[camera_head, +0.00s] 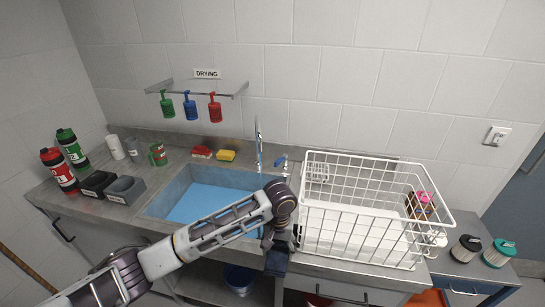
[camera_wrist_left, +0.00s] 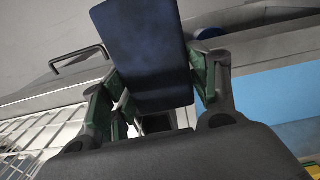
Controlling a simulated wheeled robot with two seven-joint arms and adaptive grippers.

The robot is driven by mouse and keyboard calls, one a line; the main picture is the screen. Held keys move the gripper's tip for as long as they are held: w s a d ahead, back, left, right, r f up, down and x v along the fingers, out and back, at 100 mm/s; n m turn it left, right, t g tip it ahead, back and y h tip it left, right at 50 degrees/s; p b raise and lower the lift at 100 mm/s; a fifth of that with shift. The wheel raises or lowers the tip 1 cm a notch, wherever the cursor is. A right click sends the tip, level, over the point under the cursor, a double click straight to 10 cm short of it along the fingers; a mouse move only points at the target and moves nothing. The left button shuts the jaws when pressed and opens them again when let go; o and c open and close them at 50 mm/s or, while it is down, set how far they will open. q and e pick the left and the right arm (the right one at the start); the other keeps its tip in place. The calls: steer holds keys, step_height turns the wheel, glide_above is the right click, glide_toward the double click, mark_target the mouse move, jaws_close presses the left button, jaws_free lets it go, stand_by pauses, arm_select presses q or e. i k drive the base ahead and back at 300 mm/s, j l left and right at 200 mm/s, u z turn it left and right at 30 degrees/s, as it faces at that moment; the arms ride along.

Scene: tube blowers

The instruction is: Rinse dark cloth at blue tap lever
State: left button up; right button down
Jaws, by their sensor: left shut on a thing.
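The dark cloth (camera_wrist_left: 142,50) is a dark navy rectangle between the green-lined fingers of my left gripper (camera_wrist_left: 155,98). The left gripper is shut on it. In the head view the left gripper (camera_head: 273,240) is by the front right corner of the sink, with the cloth (camera_head: 276,263) hanging below it at the counter's front edge. The blue tap lever (camera_head: 281,161) is behind the sink, right of the tall curved tap (camera_head: 258,145). The sink (camera_head: 165,197) has a bright blue bottom. My right gripper is not in view.
A white wire basket (camera_head: 350,235) stands close to the right of the left gripper. Red and yellow sponges (camera_head: 226,155) lie behind the sink. Grey holders (camera_head: 125,190) and bottles (camera_head: 72,148) stand at left.

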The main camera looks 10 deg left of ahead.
mark_target(278, 161)
steer(key=i+u, duration=0.1)
steer(key=u, duration=0.3)
steer(key=l+u, duration=0.15)
steer(key=u, duration=0.25)
steer(key=i+l+u, duration=0.15)
steer(key=u, duration=0.25)
steer(key=l+u, duration=0.1)
steer(key=u, duration=0.3)
